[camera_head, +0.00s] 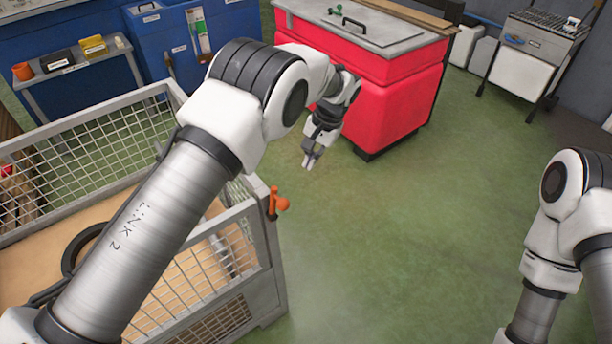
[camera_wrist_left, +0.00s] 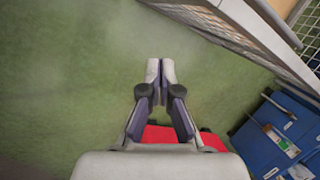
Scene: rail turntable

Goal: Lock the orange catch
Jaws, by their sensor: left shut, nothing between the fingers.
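The orange catch (camera_head: 276,203) sits on the top corner post of the mesh-sided cage (camera_head: 262,238), at the cage's right side in the head view. My left gripper (camera_head: 309,163) hangs in the air beyond the catch, up and to its right, apart from it. Its fingers are together and empty, and it also shows in the left wrist view (camera_wrist_left: 160,68) above the green floor. The catch cannot be made out in the left wrist view. My right arm shows at the right edge of the head view, but its gripper is out of view.
A red chest (camera_head: 392,98) with a grey lid stands behind my left gripper. A blue cabinet (camera_head: 235,20) and a shelf with small items (camera_head: 75,68) are at the back left. A wheeled cart (camera_head: 535,55) stands at the back right. The green floor (camera_head: 430,220) in the middle is clear.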

